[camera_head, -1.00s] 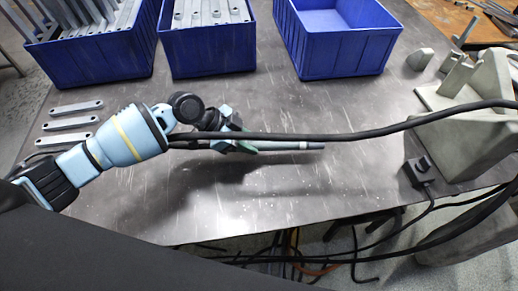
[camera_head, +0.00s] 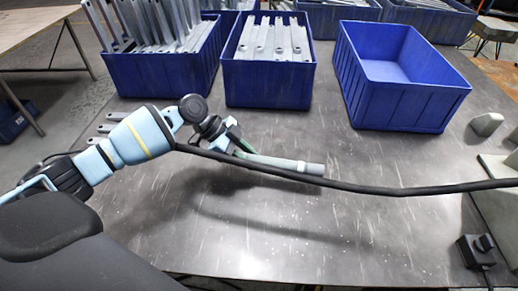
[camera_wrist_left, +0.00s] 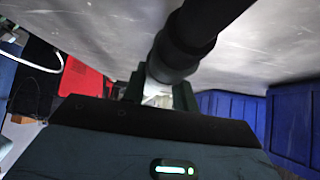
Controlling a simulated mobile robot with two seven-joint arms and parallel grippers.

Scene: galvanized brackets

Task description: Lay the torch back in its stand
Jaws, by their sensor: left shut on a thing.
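The torch (camera_head: 285,164) is a grey rod with a lighter grey end, held above the table with that end pointing right. My left gripper (camera_head: 238,146) is shut on it near its left part. In the left wrist view the torch (camera_wrist_left: 178,55) is a dark thick cylinder running up between the fingers of my left gripper (camera_wrist_left: 160,92). A black cable (camera_head: 400,190) passes in front of the torch and runs to the right edge. A grey fixture (camera_head: 495,200) is cut off at the right edge; I cannot tell whether it is the stand. My right gripper is not in view.
Two blue bins (camera_head: 165,75) (camera_head: 268,82) of grey brackets and an empty blue bin (camera_head: 400,95) stand along the back. A black box with a knob (camera_head: 475,252) sits at the lower right. The metal table (camera_head: 350,240) is clear in the middle.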

